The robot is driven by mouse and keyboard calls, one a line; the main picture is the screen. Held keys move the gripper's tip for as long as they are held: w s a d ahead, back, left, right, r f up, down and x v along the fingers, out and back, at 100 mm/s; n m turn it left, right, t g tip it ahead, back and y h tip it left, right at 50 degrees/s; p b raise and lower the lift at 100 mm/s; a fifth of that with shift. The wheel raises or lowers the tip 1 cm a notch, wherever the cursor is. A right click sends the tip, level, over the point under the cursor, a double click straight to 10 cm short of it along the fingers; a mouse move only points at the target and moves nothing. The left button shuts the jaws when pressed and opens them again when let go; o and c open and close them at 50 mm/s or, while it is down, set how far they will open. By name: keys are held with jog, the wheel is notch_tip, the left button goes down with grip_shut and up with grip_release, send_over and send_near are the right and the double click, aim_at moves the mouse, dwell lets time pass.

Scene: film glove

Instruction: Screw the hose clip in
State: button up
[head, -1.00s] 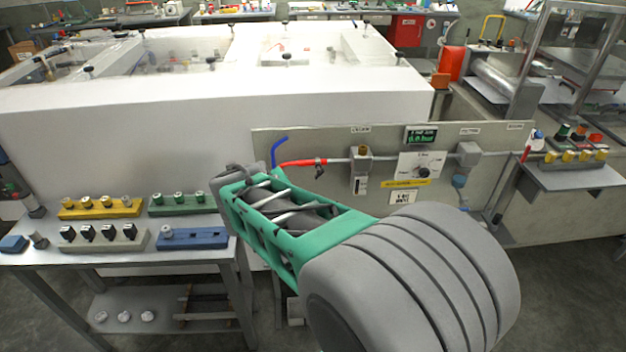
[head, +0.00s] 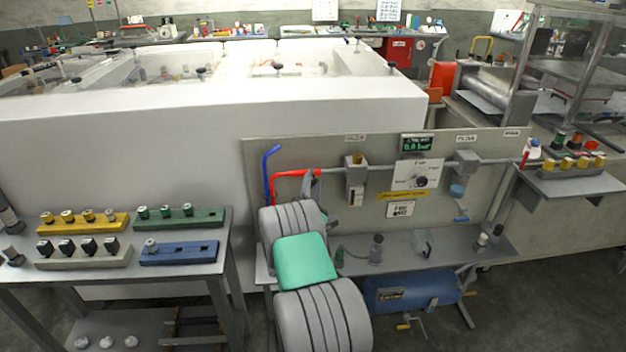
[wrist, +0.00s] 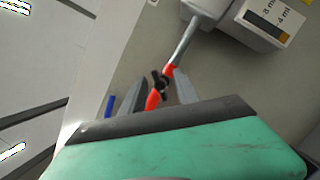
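The hose clip (wrist: 160,84) is a small black clip around the red hose (wrist: 153,100), near where the hose meets a grey metal pipe (wrist: 184,44). In the wrist view my gripper (wrist: 160,88) has its two grey fingers apart, one on each side of the hose and clip. I cannot tell whether either finger touches the clip. In the head view my gripper (head: 313,185) is up at the panel, just below the red hose (head: 292,173), and largely hides the clip.
A blue hose (head: 267,172) stands left of the red one. The grey panel (head: 400,230) carries a gauge, valve and display. A shelf (head: 450,245) and blue tank (head: 410,290) are below. A side table (head: 110,265) with coloured racks is at left.

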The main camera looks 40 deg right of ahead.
jog(key=shift+w+d, duration=0.15)
jog(key=shift+w, duration=0.05)
jog(key=shift+c, duration=0.5)
grip_shut()
